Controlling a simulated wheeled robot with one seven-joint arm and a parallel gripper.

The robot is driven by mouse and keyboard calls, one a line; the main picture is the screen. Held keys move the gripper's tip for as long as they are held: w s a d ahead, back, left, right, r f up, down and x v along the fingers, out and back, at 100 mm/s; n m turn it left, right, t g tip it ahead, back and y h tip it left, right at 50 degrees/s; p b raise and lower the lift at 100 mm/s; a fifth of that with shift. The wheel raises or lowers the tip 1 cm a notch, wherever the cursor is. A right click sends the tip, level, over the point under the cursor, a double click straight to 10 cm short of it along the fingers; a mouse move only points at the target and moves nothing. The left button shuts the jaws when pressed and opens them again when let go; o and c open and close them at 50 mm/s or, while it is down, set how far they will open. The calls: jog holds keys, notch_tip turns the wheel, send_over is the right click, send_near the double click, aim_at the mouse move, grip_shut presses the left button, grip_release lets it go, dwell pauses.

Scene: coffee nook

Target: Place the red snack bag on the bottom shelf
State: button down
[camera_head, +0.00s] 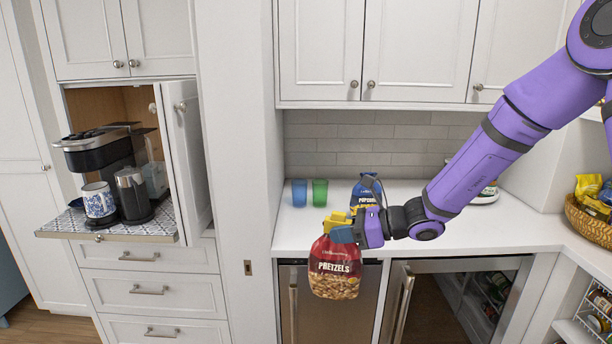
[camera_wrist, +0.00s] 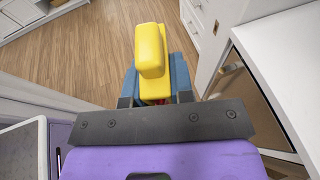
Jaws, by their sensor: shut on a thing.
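The red snack bag (camera_head: 335,270), labelled "PRETZELS", hangs upright from my gripper (camera_head: 337,228) in the head view. My gripper is shut on the top of the bag, and the bag hangs in front of the counter's edge, before the steel appliance door.
A blue cup (camera_head: 299,192), a green cup (camera_head: 320,192) and a blue popcorn bag (camera_head: 364,192) stand on the white counter (camera_head: 410,232). A basket of snacks (camera_head: 590,222) is at right. A coffee maker (camera_head: 98,165) is at left.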

jog(key=w+d+f+m+t+h, duration=0.2)
jog(key=w+d+m+t+h, duration=0.1)
jog(key=d, duration=0.4)
jog(key=w+d+f+m+t+h, duration=0.2)
jog(key=w+d+m+t+h, duration=0.1)
jog(key=d, duration=0.5)
jog(key=w+d+f+m+t+h, duration=0.2)
jog(key=w+d+m+t+h, duration=0.2)
jog(key=d, duration=0.3)
jog(key=shift+d+m, duration=0.3)
jog(key=shift+m, duration=0.6)
jog(key=shift+r, duration=0.1)
